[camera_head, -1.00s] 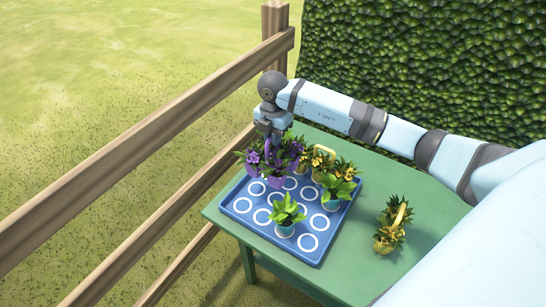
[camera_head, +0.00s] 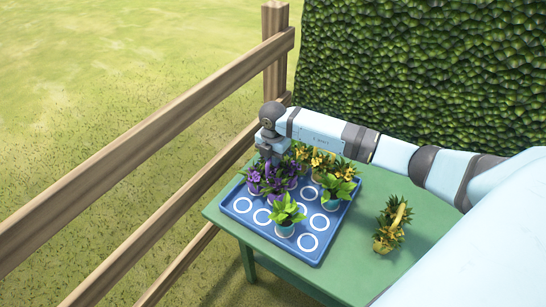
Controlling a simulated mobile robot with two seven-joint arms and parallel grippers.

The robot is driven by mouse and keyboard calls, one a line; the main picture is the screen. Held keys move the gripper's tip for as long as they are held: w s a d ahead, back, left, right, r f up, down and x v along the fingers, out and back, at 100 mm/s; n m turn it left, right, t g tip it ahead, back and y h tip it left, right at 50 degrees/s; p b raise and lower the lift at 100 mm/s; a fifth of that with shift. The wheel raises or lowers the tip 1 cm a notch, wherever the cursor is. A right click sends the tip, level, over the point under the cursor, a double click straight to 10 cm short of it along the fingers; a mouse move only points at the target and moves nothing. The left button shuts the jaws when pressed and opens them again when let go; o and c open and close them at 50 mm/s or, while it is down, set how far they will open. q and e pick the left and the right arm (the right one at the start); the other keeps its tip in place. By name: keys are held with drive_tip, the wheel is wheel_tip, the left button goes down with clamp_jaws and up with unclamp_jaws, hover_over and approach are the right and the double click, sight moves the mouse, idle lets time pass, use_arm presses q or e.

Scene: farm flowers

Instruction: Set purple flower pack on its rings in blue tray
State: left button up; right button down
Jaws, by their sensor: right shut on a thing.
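The purple flower pack (camera_head: 273,183) is at the back left part of the blue tray (camera_head: 309,253). My right gripper (camera_head: 269,160) is shut on the pack from above. The pack is low over the tray, and I cannot tell whether it touches the rings. Its pots and handle are mostly hidden by leaves and by the gripper. White rings show bare along the front and left of the tray. My left gripper is not in view.
A wooden fence (camera_head: 135,160) runs along the left; a hedge stands behind.

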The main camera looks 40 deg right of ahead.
drive_tip(key=c, duration=1.1)
unclamp_jaws()
drive_tip(key=shift+f, duration=0.1)
drive_tip(key=shift+c, duration=0.2)
